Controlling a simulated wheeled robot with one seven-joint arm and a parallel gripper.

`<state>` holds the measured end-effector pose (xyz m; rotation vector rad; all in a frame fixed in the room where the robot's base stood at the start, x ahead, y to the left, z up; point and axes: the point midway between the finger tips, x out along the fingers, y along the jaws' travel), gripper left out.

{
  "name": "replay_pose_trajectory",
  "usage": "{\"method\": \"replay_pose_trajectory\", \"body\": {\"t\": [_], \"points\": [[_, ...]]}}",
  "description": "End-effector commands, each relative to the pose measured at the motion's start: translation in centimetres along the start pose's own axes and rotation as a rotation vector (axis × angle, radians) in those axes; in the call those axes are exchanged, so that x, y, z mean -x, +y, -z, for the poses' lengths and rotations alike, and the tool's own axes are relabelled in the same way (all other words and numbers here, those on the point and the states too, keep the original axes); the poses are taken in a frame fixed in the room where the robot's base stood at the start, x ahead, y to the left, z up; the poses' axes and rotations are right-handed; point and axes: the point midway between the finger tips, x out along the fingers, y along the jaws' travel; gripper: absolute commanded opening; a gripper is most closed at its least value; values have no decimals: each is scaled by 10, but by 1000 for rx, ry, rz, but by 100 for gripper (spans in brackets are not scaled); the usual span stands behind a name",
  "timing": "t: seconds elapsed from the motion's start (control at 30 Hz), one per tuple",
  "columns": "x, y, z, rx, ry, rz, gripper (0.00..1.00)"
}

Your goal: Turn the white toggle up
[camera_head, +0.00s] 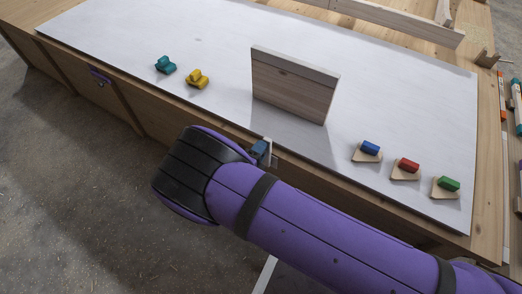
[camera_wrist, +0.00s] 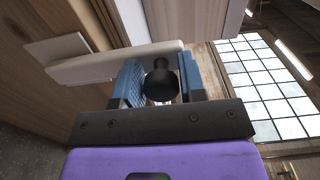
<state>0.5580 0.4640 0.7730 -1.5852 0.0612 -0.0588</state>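The white toggle (camera_wrist: 100,65) is a long white bar in the wrist view. It lies nearly level across the picture, with its right end in front of my fingertips. A pale square plate (camera_wrist: 42,50) shows behind its left end. My gripper (camera_wrist: 160,62) has two blue fingers standing apart, with a dark round part between them. The bar is close to the fingertips; I cannot tell whether they touch. In the head view my gripper (camera_head: 259,149) is at the table's front edge, mostly hidden by my purple arm. A small whitish piece (camera_head: 268,144) shows beside it.
The white tabletop (camera_head: 220,50) carries an upright wooden board (camera_head: 290,88), teal (camera_head: 165,64) and yellow (camera_head: 197,79) blocks, and blue (camera_head: 370,148), red (camera_head: 408,166) and green (camera_head: 447,184) pieces on wooden bases. A purple fitting (camera_head: 99,76) is on the front face. The floor at left is clear.

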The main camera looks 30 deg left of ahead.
Motion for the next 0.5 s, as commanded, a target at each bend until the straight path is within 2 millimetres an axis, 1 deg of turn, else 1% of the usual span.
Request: {"method": "replay_pose_trajectory", "body": {"t": [0.03, 0.07, 0.1, 0.37, 0.5], "points": [[1, 0, -1, -2, -2, -1, 49], [1, 0, -1, -2, -1, 0, 56], [0, 0, -1, -2, -1, 0, 57], [1, 0, 0, -1, 1, 0, 57], [11, 0, 0, -1, 0, 1, 57]]}}
